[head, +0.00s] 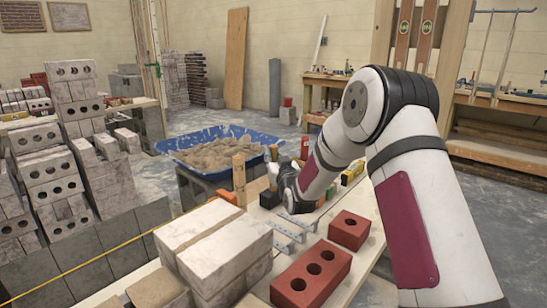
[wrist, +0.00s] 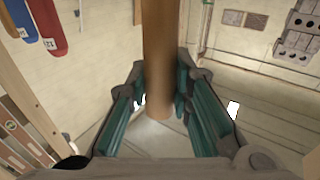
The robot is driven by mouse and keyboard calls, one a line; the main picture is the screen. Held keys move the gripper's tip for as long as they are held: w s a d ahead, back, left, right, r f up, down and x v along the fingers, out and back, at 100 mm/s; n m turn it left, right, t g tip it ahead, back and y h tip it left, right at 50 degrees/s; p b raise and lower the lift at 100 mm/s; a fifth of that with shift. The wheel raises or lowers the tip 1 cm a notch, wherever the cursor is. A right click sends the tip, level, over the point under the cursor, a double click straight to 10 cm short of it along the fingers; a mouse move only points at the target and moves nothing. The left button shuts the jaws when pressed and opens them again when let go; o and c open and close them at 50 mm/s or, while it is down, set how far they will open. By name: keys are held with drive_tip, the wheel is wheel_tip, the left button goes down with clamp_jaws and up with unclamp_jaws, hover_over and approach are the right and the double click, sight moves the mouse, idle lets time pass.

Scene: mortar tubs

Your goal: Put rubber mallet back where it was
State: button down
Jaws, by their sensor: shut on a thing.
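My gripper (wrist: 160,88) is shut on a brown, round wooden handle (wrist: 158,45), which I take to be the rubber mallet's. The handle stands between the two teal-padded fingers in the wrist view and runs out of the top of the picture. No mallet head can be made out for sure. The place where the mallet was cannot be told from these frames.
Pale blocks (head: 225,245) and red bricks (head: 312,275) stand on the near bench, with metal brackets (head: 290,228) beyond. A blue tub (head: 173,143) of mortar lies behind. An upright wooden piece (head: 238,180) stands left of my arm. Stacked bricks fill the left.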

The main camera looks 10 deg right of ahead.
drive_tip(key=shift+f, duration=0.1)
drive_tip(key=c, duration=1.3)
unclamp_jaws()
drive_tip(key=shift+c, duration=0.2)
drive_tip(key=shift+f, duration=0.1)
drive_tip(key=shift+s, duration=0.1)
